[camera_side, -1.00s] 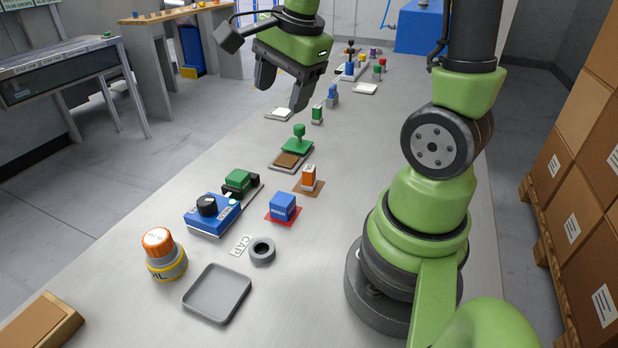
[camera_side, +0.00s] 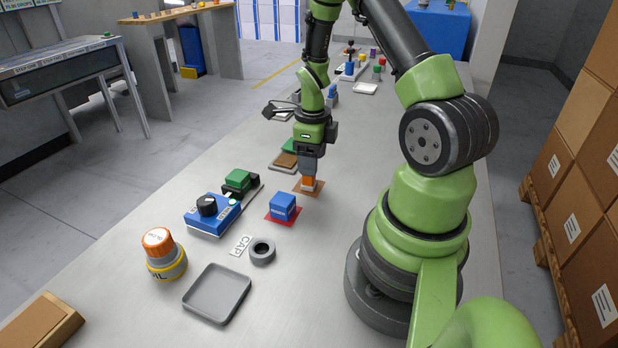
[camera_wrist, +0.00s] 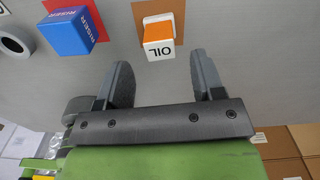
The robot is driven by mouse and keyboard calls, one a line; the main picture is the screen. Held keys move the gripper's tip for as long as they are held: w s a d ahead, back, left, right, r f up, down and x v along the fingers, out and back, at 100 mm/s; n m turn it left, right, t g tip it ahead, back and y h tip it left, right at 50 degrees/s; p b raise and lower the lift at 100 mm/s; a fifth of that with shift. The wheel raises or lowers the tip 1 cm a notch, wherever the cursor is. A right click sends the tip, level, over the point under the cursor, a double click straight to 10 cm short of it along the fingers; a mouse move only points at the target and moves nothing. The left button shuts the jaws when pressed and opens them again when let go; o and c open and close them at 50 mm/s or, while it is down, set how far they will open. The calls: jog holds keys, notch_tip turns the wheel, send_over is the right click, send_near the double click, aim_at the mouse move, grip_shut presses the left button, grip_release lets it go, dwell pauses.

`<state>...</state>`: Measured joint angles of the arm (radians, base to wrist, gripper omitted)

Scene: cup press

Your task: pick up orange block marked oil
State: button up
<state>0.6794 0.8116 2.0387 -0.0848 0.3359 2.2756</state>
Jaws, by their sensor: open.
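The orange block marked OIL (camera_wrist: 158,36) stands upright on a brown square mat (camera_wrist: 180,8) in the wrist view, its white labelled face toward me. In the side view the orange block (camera_side: 308,184) shows just below my fingers, its upper part hidden by them. My gripper (camera_side: 309,168) points down over the block. In the wrist view my gripper (camera_wrist: 158,75) is open, with a finger on each side of the block's column and the block just beyond the fingertips. I see no grip on it.
A blue block marked RISER (camera_side: 283,207) stands on a red mat close by. A grey ring (camera_side: 262,252), a grey tray (camera_side: 217,293), a blue box with a black knob (camera_side: 213,213) and an orange-capped jar (camera_side: 164,254) stand nearer. The green-and-brown press piece is partly hidden behind my gripper.

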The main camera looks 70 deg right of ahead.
jog(key=f, duration=0.5)
jog(key=shift+w, duration=0.4)
jog(key=shift+c, duration=0.4)
jog(key=c, duration=0.8)
jog(key=shift+r, duration=0.15)
notch_tip(320, 180, up, 10)
jog(key=shift+f, duration=0.1)
